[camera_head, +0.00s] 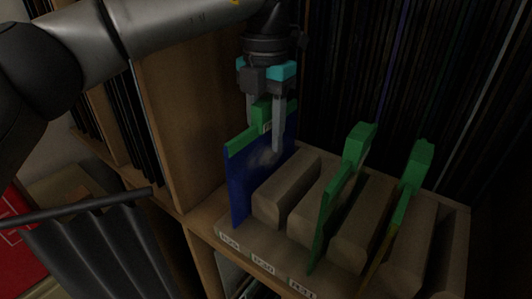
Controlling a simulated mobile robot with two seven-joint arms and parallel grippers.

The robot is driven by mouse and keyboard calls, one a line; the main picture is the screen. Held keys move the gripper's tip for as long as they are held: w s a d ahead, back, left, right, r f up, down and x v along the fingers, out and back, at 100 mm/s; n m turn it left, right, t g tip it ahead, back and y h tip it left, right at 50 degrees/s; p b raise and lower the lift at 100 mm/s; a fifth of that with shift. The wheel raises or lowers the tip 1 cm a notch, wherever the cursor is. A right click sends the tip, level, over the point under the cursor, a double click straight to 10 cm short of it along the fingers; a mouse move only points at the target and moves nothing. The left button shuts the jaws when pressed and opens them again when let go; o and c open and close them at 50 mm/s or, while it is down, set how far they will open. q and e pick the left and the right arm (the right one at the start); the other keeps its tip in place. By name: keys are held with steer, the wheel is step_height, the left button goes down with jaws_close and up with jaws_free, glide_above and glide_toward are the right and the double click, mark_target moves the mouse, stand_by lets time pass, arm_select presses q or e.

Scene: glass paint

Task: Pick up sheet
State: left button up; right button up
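A blue sheet (240,187) with a green top edge and a green tab (261,110) stands upright at the left end of a wooden slotted rack (232,218). My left gripper (263,137) comes down from above with one finger on each side of the tab. Little gap shows between the fingers and the tab, but I cannot tell whether they grip it. I cannot tell whether the sheet's lower edge rests in its slot. Two more green-edged sheets stand to the right, one in the middle (331,207) and one farther right (401,206). My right gripper is not in view.
Wooden blocks separate the sheets, and small labels (263,265) line the rack's front. A wooden panel (185,130) rises close on the left. Dark upright sheets (400,80) fill the shelf behind. A dark grey ridged object (95,250) is at lower left.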

arm_select(q)
jaws_close()
steer(key=shift+r, duration=0.15)
stand_by(0.4)
step_height(320, 180, up, 12)
steer(key=shift+f, duration=0.15)
step_height(320, 180, up, 8)
steer(key=p, duration=0.4)
stand_by(0.4)
